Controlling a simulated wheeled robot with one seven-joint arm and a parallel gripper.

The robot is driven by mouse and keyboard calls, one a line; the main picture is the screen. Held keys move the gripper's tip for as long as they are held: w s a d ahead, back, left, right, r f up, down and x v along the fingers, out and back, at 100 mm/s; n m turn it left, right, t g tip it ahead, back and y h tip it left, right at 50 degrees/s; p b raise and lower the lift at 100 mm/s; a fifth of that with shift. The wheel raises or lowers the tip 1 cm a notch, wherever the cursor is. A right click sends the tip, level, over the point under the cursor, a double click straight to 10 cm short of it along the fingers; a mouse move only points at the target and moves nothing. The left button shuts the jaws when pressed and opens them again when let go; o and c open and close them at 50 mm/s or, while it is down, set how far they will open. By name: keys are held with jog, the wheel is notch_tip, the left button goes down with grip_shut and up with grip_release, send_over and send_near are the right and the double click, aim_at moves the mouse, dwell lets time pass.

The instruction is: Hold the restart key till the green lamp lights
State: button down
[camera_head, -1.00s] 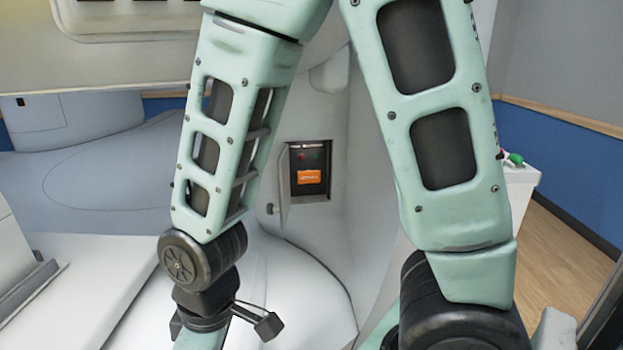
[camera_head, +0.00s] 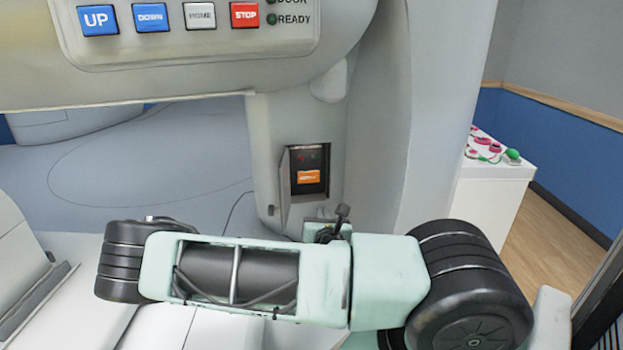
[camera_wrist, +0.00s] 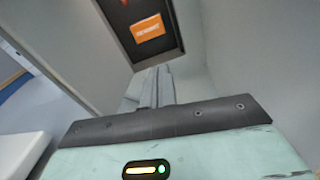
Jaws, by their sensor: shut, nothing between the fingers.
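The orange restart key (camera_head: 308,177) is in a dark recessed box (camera_head: 327,190) on the grey magnet housing. It also shows at the top of the wrist view (camera_wrist: 148,28). A small dim red lamp (camera_head: 311,157) sits above it; I see no lit green lamp there. My gripper (camera_wrist: 160,72) is shut and empty in the wrist view. Its fingers point toward the box and appear below the orange key, with a gap in the picture; I cannot tell the exact distance.
The box's small door (camera_head: 285,188) stands open on its left. Above is a button panel (camera_head: 190,45) with UP, DOWN and STOP keys and a dark READY lamp (camera_head: 272,19). A white cabinet (camera_head: 493,200) with pink and green items stands at right.

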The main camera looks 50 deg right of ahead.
jog(key=shift+w+r+n+t, duration=0.3)
jog(key=shift+r+n+t, duration=0.4)
jog(key=shift+r+n, duration=0.3)
jog(key=shift+f, duration=0.15)
jog(key=b, duration=1.1)
send_near(310, 177)
jog(key=x, duration=0.5)
jog(key=shift+w+d, duration=0.2)
jog(key=shift+w, duration=0.1)
jog(key=shift+w+d+p, duration=0.3)
jog(key=shift+w+d, duration=0.05)
jog(key=shift+w, duration=0.05)
